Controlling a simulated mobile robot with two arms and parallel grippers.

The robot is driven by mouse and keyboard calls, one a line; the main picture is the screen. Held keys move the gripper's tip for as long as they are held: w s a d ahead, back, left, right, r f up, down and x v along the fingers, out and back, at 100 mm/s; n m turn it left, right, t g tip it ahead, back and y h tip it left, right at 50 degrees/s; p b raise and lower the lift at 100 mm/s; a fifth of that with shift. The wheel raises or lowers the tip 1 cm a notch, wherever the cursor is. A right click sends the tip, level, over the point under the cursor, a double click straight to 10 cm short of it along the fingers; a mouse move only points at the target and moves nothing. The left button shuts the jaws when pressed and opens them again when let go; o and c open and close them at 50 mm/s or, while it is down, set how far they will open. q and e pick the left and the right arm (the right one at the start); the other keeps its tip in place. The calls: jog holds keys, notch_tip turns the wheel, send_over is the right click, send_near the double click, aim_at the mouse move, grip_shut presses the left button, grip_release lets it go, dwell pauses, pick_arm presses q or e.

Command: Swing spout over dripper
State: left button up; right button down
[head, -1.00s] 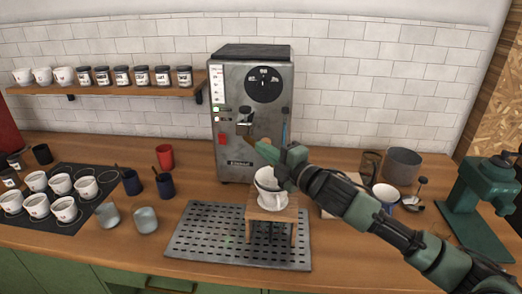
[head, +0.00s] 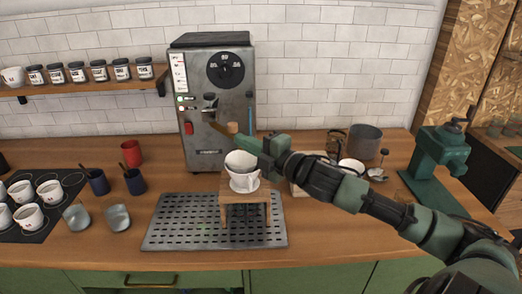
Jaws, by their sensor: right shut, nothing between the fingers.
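The grey metal machine (head: 217,75) stands against the tiled wall. A short dark spout (head: 210,103) sticks out of its front, and a small wooden piece (head: 231,127) shows lower and to its right. The white dripper (head: 239,160) sits on a white cup (head: 244,183) on a small wooden stand (head: 246,198). The spout appears left of the dripper in the picture. My right gripper (head: 240,141) is shut and empty, close to the wooden piece and just above the dripper's back rim; I cannot tell whether it touches either. My left gripper is not in view.
The stand is on a perforated metal tray (head: 168,228). Glass cups (head: 117,218), dark blue cups (head: 134,181) and a red cup (head: 131,152) stand left. A green grinder (head: 439,165) and a grey canister (head: 365,140) stand right.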

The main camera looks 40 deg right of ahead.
jog(key=s, duration=0.1)
jog(key=s+d, duration=0.1)
jog(key=s+d+b, duration=0.1)
jog(key=s, duration=0.1)
jog(key=shift+r, duration=0.1)
dwell(0.7)
